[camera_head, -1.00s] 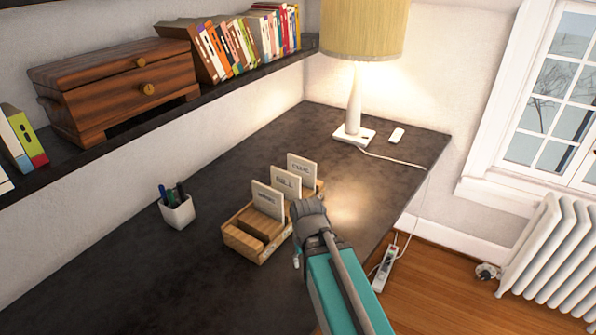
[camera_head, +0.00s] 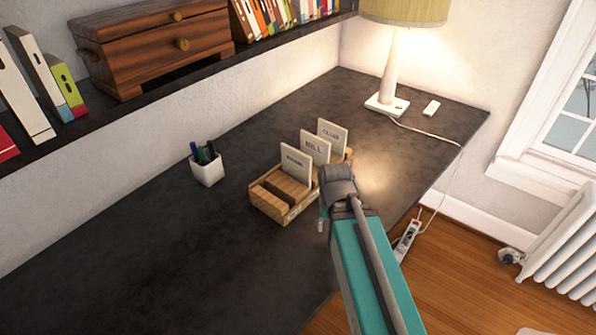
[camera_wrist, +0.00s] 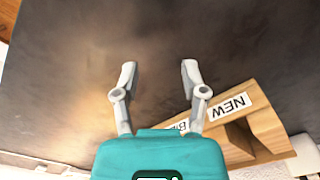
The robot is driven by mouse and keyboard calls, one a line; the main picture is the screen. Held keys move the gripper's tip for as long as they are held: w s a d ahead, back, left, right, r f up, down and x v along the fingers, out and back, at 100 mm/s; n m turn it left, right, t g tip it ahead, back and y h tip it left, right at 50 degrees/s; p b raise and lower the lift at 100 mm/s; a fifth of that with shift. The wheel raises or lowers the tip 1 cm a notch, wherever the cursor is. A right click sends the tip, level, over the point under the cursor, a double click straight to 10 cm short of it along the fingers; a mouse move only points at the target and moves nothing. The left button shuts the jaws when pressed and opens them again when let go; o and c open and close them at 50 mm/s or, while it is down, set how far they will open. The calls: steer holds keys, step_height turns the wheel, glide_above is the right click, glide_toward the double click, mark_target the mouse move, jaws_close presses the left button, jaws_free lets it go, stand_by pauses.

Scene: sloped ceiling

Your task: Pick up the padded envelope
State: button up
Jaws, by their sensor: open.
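I cannot make out a padded envelope in either view. My gripper (camera_wrist: 158,75) is open and empty in the wrist view, its two fingers apart over the dark desktop. In the head view its fingers are mostly hidden by my arm, just right of a wooden sorter (camera_head: 270,204). In the wrist view the sorter (camera_wrist: 265,121) lies at the lower right, beside the right finger, with a "NEW" label on it. Several upright pale cards stand in the sorter, including a "BILL" card (camera_head: 315,147).
The dark desk (camera_head: 130,240) is clear at the left and front. A white pen cup (camera_head: 207,168) stands left of the sorter. A lamp (camera_head: 390,75) and its cord are at the back right. A shelf with a wooden chest (camera_head: 150,50) and books overhangs the back.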

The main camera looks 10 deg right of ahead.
mark_target(296, 150)
stand_by(0.3)
steer(key=w+a+r+n+p, duration=0.2)
steer(key=w+r+p, duration=0.4)
steer(key=r+p, duration=0.2)
steer(key=w+a+r+n+p, duration=0.2)
steer(key=w+r+n+p, duration=0.1)
steer(key=w+r+p, duration=0.4)
steer(key=w+a+r+n+p, duration=0.2)
steer(key=w+r+n+p, duration=0.1)
steer(key=w+r+p, duration=0.4)
steer(key=shift+a+r+p, duration=0.2)
steer(key=shift+r+p, duration=1.35)
steer(key=shift+r, duration=0.05)
steer(key=shift+f, duration=0.15)
step_height(296, 150, down, 8)
steer(key=b, duration=0.8)
steer(key=shift+f+b, duration=0.2)
steer(key=shift+b, duration=0.1)
steer(key=shift+a+f+b, duration=0.15)
steer(key=shift+f+b, duration=1.15)
steer(key=shift+a+f+b, duration=0.1)
steer(key=shift+f+b, duration=1.2)
